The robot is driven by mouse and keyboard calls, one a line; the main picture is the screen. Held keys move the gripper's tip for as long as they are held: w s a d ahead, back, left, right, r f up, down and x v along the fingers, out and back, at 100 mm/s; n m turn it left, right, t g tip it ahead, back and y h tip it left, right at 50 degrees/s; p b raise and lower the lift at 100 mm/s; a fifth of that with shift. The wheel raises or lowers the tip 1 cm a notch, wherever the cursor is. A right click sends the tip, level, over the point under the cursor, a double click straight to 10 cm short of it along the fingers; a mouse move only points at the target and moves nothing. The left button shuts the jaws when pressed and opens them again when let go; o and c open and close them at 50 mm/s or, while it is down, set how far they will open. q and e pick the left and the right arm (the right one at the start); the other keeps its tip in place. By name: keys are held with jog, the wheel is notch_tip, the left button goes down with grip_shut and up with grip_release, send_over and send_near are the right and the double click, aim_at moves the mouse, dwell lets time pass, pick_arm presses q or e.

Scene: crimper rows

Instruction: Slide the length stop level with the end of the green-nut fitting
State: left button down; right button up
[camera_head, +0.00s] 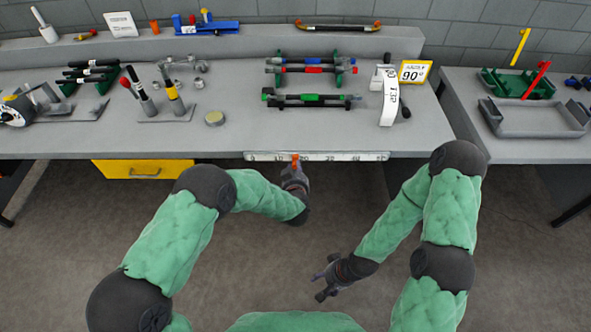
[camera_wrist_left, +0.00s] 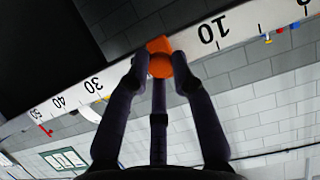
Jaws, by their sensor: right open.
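The length stop (camera_head: 295,158) is a small orange slider on the white numbered ruler (camera_head: 345,156) along the bench's front edge. It sits between the 10 and 20 marks. In the left wrist view, the orange stop (camera_wrist_left: 160,60) is between my left gripper's fingertips, which close against its sides. My left gripper (camera_head: 294,170) is just below the ruler in the head view. The green-nut fitting (camera_head: 311,99) lies lengthwise on the bench in front of red and blue ones, with green also at its left end. My right gripper (camera_head: 320,282) is open and empty, low over the floor.
A white curled strip (camera_head: 390,100) and a yellow 90° sign (camera_head: 414,73) stand right of the fittings. Tools on stands and a round tin (camera_head: 214,118) are to the left. A yellow drawer (camera_head: 143,168) is below the bench. Bench space in front of the fitting is clear.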

pick_arm(q)
jog(key=a, duration=1.3)
jog(key=shift+a, duration=0.15)
jog(key=shift+s+f, duration=0.1)
jog(key=c, duration=1.1)
grip_release()
jog(key=shift+o, duration=0.2)
jog(key=v, duration=1.2)
